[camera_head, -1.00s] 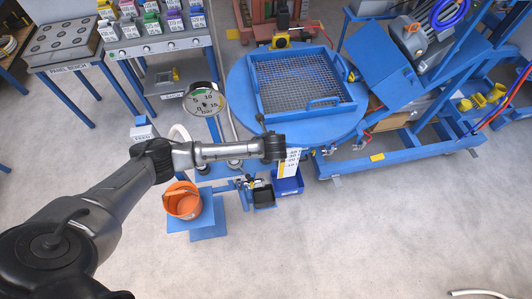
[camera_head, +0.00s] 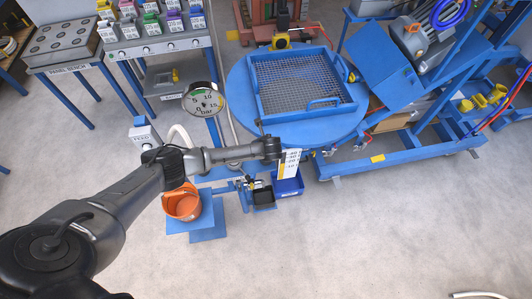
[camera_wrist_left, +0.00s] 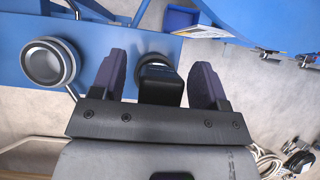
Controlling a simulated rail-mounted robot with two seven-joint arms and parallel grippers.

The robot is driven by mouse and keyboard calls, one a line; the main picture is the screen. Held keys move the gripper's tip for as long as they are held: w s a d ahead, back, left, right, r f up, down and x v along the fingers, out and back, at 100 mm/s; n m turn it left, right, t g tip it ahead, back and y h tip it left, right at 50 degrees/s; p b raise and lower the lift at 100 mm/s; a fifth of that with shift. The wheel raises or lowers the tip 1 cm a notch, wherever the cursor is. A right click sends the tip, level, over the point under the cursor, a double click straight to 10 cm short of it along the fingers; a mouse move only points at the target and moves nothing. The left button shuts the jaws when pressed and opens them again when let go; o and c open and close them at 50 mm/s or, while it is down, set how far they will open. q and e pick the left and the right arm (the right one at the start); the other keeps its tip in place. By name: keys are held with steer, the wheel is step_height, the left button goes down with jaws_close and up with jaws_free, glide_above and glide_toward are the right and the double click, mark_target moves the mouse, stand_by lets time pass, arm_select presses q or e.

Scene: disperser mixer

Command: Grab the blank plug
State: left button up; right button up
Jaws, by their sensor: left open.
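My left gripper (camera_wrist_left: 160,88) is open in the left wrist view, with its two dark fingers apart. Between them a dark block (camera_wrist_left: 160,88) stands in front of a round, metal-rimmed fitting (camera_wrist_left: 152,60), which it partly hides. I cannot tell whether either is the blank plug or whether the fingers touch anything. A second round metal fitting (camera_wrist_left: 48,62) sits on the blue surface to the left, clear of the fingers. In the head view my left gripper (camera_head: 272,148) is at the front edge of the round blue table, its fingers hard to make out. My right gripper is not in view.
The round blue table (camera_head: 240,90) carries a mesh tray (camera_head: 262,100). An orange bucket (camera_head: 183,205) stands on a blue stand below my arm. A pressure gauge (camera_head: 204,99) and a FEED box (camera_head: 143,134) are left of the table.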

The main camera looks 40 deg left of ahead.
arm_select(q)
steer(key=c, duration=1.1)
steer(key=shift+r, duration=0.1)
